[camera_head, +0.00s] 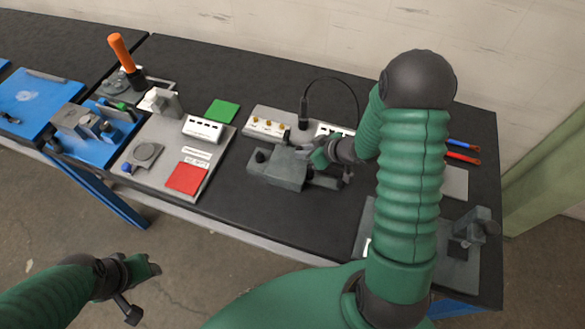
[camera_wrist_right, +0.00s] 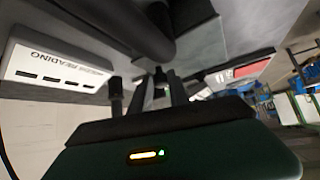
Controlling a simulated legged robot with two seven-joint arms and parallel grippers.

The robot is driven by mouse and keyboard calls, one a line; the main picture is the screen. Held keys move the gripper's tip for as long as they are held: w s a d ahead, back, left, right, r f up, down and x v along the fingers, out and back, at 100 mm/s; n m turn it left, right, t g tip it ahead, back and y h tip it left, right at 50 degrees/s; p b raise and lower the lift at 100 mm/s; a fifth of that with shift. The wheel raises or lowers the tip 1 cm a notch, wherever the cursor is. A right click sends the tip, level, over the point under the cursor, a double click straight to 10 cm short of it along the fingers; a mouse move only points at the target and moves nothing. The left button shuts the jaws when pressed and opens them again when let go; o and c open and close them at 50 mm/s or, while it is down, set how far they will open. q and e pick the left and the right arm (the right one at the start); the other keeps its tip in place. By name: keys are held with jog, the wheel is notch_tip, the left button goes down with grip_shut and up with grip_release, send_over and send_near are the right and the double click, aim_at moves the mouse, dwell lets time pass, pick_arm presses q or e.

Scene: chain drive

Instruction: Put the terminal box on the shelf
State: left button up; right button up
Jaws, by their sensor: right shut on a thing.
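A grey box-like device (camera_head: 285,168) with dark round ends lies on the dark bench top; I take it for the terminal box, though no label on it shows. My right gripper (camera_head: 310,151) reaches its upper right side and is shut on it. In the right wrist view the fingers (camera_wrist_right: 160,88) close on a dark part under the device's grey body (camera_wrist_right: 215,45); the exact grip spot is too dark to tell. My left gripper (camera_head: 152,268) hangs in front of the bench over the floor, away from everything; its finger gap is unclear. No shelf can be made out for certain.
Behind the device are a white box with brass knobs (camera_head: 268,125) and a slotted white box (camera_wrist_right: 62,68), partly hidden by my arm. A grey board (camera_head: 165,160) with red and green squares lies left. A grey bracket (camera_head: 468,235) stands right. The front middle bench is clear.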

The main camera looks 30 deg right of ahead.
jog(key=shift+s+d+f, duration=0.15)
jog(key=shift+d, duration=0.35)
grip_shut()
jog(key=shift+a, duration=0.7)
jog(key=shift+d, duration=0.1)
pick_arm(q)
jog(key=shift+d, duration=0.2)
pick_arm(e)
jog(key=shift+d, duration=0.25)
pick_arm(q)
jog(key=shift+a, duration=0.1)
pick_arm(e)
jog(key=shift+w+a+r, duration=0.1)
jog(key=shift+w+r, duration=0.1)
jog(key=shift+r, duration=0.05)
pick_arm(q)
jog(key=shift+r, duration=0.15)
